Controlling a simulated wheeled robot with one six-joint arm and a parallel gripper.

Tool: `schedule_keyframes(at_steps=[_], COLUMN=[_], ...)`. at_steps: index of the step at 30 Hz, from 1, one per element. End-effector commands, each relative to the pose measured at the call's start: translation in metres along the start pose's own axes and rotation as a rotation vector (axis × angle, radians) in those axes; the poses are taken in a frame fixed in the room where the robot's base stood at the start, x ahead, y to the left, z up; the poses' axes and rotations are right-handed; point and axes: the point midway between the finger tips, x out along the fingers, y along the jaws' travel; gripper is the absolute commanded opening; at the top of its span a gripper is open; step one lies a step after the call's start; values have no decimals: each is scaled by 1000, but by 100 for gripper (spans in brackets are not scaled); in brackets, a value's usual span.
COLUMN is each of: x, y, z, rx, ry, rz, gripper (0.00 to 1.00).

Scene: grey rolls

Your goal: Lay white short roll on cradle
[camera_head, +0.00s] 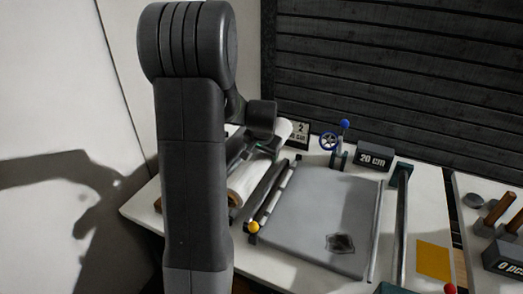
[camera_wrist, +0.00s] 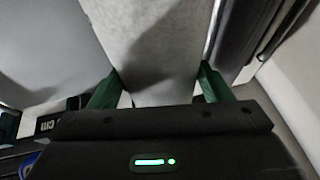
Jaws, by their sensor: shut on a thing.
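The white roll (camera_head: 248,180) slants along the left side of the table, with a brown end towards the front. My gripper (camera_head: 262,148) is over it, and my arm hides part of it. In the wrist view, my green fingers (camera_wrist: 160,75) stand on either side of the pale roll (camera_wrist: 145,40) and are shut on it. Dark bars (camera_head: 268,191) run close along the roll's right side. I cannot tell whether they are the cradle, nor whether the roll rests on anything.
A grey plate (camera_head: 320,215) with a dark patch lies right of the bars. A yellow knob (camera_head: 254,227) stands at the bars' front end. A slatted dark wall closes the back.

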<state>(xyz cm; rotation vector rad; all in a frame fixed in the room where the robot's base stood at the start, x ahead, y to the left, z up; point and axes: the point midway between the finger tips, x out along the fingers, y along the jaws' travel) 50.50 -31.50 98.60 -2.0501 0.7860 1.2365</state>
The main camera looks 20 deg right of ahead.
Motion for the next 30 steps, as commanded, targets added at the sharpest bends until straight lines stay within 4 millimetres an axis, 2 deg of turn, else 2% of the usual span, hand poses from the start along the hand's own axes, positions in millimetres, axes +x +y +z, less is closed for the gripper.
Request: schedule_keyframes(at_steps=[8, 24, 30], x=[17, 74, 84], y=[3, 16, 18], z=[7, 30, 34], rx=[0, 0, 0], ry=[1, 1, 2], rz=[0, -1, -1], gripper=[35, 35, 35])
